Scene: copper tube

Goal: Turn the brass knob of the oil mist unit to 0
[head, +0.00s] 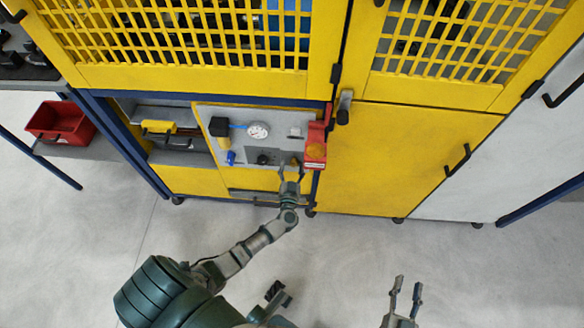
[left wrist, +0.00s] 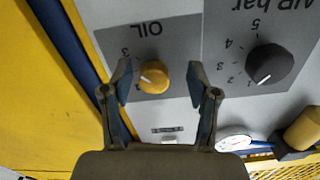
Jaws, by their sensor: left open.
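The brass knob (left wrist: 155,77) sits on a dark grey plate marked OIL, which appears upside down in the left wrist view. A pale mark shows on the knob's left side in that view. A 3 shows at the upper left of the plate; other digits are partly hidden, and I cannot see the 0. My left gripper (left wrist: 161,78) is open, with one finger on each side of the knob and gaps visible. In the head view my left gripper (head: 290,172) is at the lower right of the grey panel. My right gripper (head: 408,284) is open and empty over the floor.
A black AIR bar knob (left wrist: 270,64) is right of the brass one in the left wrist view. A round gauge (head: 258,131) is on the grey panel (head: 215,112). A red box (head: 316,150) stands close by at the panel's right edge. Yellow doors stand right of it.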

